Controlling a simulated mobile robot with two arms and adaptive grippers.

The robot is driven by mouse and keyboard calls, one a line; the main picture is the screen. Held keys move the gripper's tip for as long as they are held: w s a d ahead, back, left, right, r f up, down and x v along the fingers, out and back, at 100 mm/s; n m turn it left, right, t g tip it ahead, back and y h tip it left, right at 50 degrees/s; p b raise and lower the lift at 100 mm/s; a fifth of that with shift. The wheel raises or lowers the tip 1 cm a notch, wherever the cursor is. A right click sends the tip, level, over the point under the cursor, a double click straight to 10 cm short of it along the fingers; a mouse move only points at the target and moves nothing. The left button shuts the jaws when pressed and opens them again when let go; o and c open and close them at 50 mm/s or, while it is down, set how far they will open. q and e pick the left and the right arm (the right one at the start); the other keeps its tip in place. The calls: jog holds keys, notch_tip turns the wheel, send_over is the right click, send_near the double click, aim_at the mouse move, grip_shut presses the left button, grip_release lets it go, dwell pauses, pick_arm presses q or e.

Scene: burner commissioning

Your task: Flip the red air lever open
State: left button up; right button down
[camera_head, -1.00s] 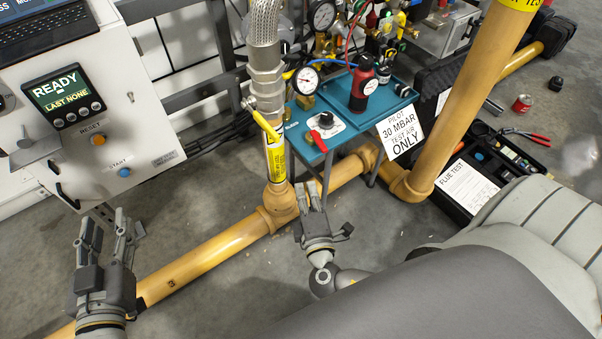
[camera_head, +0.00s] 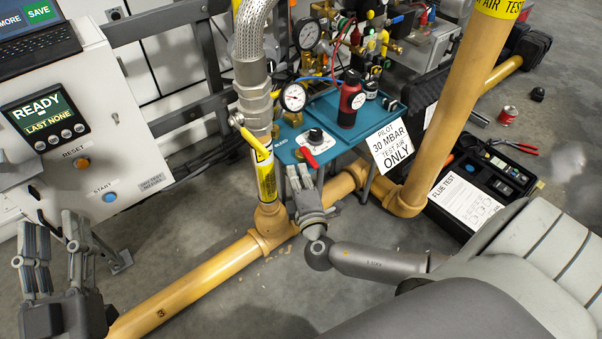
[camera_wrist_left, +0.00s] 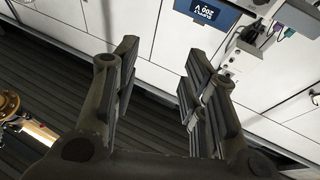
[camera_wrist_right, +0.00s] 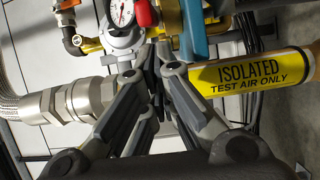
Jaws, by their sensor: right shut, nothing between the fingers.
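The red air lever (camera_head: 308,157) sits on a round white plate with a black knob (camera_head: 315,136), on the teal bench (camera_head: 328,107). It points down toward the bench's near edge. My right gripper (camera_head: 298,172) is shut and empty, its tips just below the lever in the head view; I cannot tell whether they touch it. In the right wrist view its fingers (camera_wrist_right: 155,75) meet below a gauge and a red part, which I cannot surely identify as the lever. My left gripper (camera_head: 58,228) is open and empty at the lower left; its spread fingers show in the left wrist view (camera_wrist_left: 155,90).
A vertical pipe with a yellow label (camera_head: 265,175) and a yellow lever (camera_head: 252,138) stands left of my right gripper. A gauge (camera_head: 293,97) and a red bottle-like item (camera_head: 351,100) are on the bench. A control panel (camera_head: 90,130) stands left, a thick yellow pipe (camera_head: 425,130) right.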

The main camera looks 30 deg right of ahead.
aim_at(310, 171)
pick_arm(q)
jog(key=shift+s+r, duration=0.1)
jog(key=shift+r, duration=0.15)
pick_arm(e)
jog(key=shift+d, duration=0.4)
jog(key=shift+d, duration=0.15)
jog(key=shift+s+d+n+t+y+b, duration=0.15)
jog(key=shift+s+d+n+y+b, duration=0.15)
jog(key=shift+d+y+b, duration=0.2)
jog(key=shift+s+d+n+t+y+b, duration=0.15)
jog(key=shift+d+n+y+b, duration=0.2)
jog(key=shift+d, duration=0.2)
pick_arm(q)
jog(key=s+r+t+h, duration=0.1)
jog(key=s+r+t, duration=0.3)
jog(key=r, duration=0.2)
jog(key=shift+s+a+t, duration=0.15)
jog(key=shift+a+t, duration=0.15)
jog(key=shift+t, duration=0.1)
pick_arm(e)
jog(key=shift+d, duration=0.1)
